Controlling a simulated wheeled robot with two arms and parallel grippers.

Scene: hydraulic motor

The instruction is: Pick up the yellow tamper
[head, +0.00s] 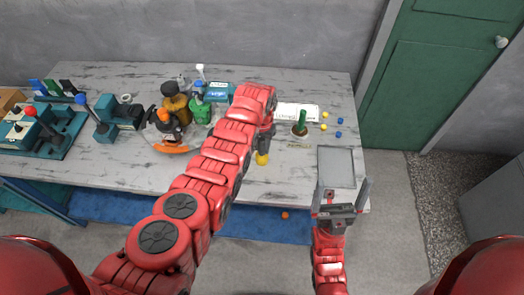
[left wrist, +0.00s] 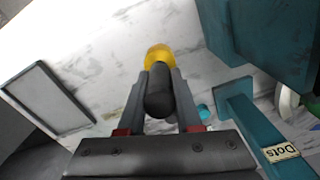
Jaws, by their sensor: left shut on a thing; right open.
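The yellow tamper (head: 262,158) is below the end of my left arm in the head view, near the front middle of the table. In the left wrist view the tamper (left wrist: 158,57) shows a yellow end and a dark handle. My left gripper (left wrist: 157,88) is shut around the dark handle, one finger on each side. In the head view my left gripper (head: 264,142) is partly hidden by its own arm. Whether the tamper touches the table cannot be told. My right gripper (head: 342,190) is open and empty at the front right table edge.
A grey tray (head: 336,150) lies by my right gripper. A green-handled tool (head: 301,122) and small yellow and blue pieces (head: 339,134) are at the right. A round orange-and-black device (head: 168,136), a green container (head: 201,112) and teal fixtures (head: 118,117) stand left.

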